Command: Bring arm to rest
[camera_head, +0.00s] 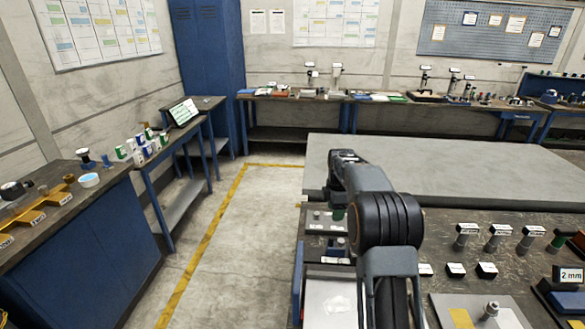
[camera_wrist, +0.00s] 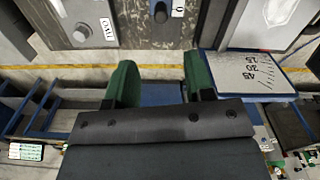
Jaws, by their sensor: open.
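My arm rises from the bottom of the head view, with its black elbow over the near edge of the dark workbench (camera_head: 455,240). In the wrist view my gripper (camera_wrist: 162,82) shows two green-padded fingers set well apart, with nothing between them. In the head view the gripper is mostly hidden behind the arm, with only a bit of green showing. Beyond the fingertips in the wrist view are a grey plate with a knob and a label reading "TWO" (camera_wrist: 107,30), and a dark speckled surface (camera_wrist: 150,58).
A raised grey slab (camera_head: 455,168) lies behind the dark bench. Several labelled cylinders (camera_head: 498,236) and small blocks stand right of my arm. A white sheet with marks (camera_wrist: 248,75) lies right of the fingers. Open floor (camera_head: 240,235) with a yellow line is at left.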

